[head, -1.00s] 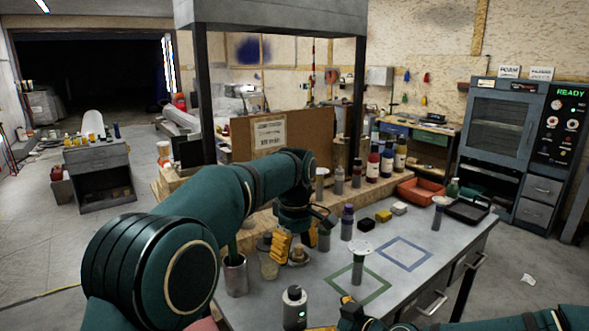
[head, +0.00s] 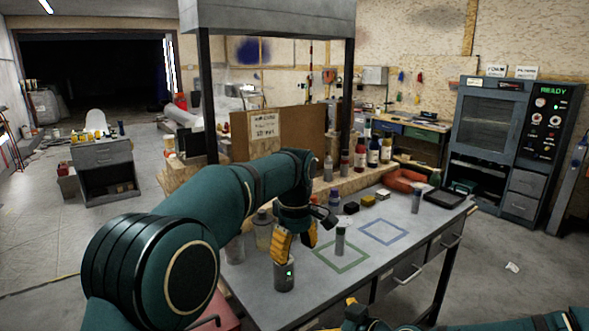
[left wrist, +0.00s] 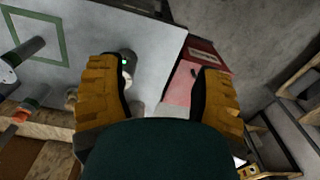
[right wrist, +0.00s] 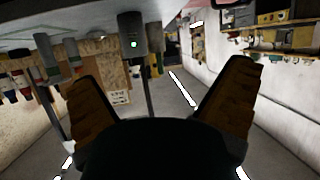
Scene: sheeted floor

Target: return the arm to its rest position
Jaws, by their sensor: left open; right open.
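My left arm (head: 185,235) reaches in from the left over the workbench (head: 385,270). My left gripper (head: 296,243) has yellow fingers, open with nothing between them. In the head view it overlaps a grey canister with a green light (head: 284,275). In the left wrist view the left gripper (left wrist: 158,92) is spread wide, with the canister (left wrist: 127,66) by one finger. My right gripper (head: 353,312) shows only partly at the bottom of the head view. In the right wrist view the right gripper (right wrist: 165,95) is open and empty, below the bench edge in the picture.
A grey cylinder (head: 340,240) stands in the green square; the blue square (head: 384,231) looks clear. Several bottles (head: 372,152) line the back shelf. A red box (left wrist: 190,75) is beside the bench. An oven (head: 491,124) stands at the right. Open floor lies left.

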